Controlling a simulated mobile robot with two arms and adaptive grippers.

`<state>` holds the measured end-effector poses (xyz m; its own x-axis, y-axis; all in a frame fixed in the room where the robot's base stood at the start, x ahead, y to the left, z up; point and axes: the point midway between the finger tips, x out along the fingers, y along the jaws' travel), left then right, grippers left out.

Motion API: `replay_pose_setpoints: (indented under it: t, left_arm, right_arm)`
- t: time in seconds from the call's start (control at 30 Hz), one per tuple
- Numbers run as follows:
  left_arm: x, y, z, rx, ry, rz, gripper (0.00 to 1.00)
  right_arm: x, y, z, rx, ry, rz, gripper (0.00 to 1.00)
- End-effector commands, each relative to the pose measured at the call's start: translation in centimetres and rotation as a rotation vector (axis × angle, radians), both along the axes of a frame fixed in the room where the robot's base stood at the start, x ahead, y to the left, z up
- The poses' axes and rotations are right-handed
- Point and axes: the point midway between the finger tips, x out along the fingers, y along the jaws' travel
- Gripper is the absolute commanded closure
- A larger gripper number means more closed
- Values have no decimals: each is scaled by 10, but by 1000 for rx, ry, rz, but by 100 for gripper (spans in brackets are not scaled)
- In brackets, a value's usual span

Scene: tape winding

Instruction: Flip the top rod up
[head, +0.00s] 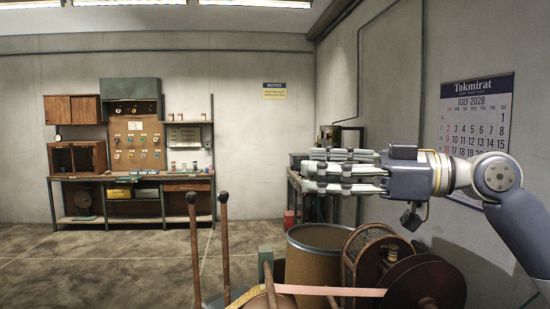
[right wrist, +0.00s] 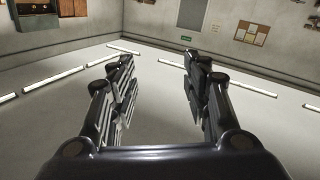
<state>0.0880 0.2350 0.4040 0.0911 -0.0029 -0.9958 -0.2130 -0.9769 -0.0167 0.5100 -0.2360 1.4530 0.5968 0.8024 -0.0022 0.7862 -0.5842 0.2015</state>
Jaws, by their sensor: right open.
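Two brown rods with rounded ends stand nearly upright at the bottom centre of the head view, a left one (head: 194,250) and a right one (head: 225,245). I cannot tell which is the top rod. A pinkish tape strip (head: 330,291) runs from near the rods to a dark spool (head: 425,285) at the right. My right gripper (head: 312,170) is raised to the right of the rods and higher, apart from them, fingers pointing left. In the right wrist view it (right wrist: 158,62) is open and empty. My left gripper is out of view.
A brown drum (head: 318,250) and a wooden reel (head: 375,245) stand below my right gripper. A side table (head: 293,180) is behind it, and a calendar (head: 475,120) hangs on the right wall. A workbench (head: 130,182) stands far back left, with bare floor before it.

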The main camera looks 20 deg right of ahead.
Motion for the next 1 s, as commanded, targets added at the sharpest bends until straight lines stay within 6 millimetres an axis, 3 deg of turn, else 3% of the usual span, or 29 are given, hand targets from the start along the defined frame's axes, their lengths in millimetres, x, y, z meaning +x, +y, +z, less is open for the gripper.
replay_pose_setpoints:
  t: [0.1,0.4,0.8,0.87,1.0]
  left_arm:
    - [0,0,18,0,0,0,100]
    - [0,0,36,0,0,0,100]
    - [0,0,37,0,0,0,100]
    - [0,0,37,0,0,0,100]
    - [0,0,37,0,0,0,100]
  right_arm:
    - [14,20,7,1,-2,2,56]
    - [42,55,4,4,0,0,56]
    - [47,61,1,3,0,-3,56]
    - [47,61,1,3,0,-3,67]
    - [47,61,1,3,0,-3,99]
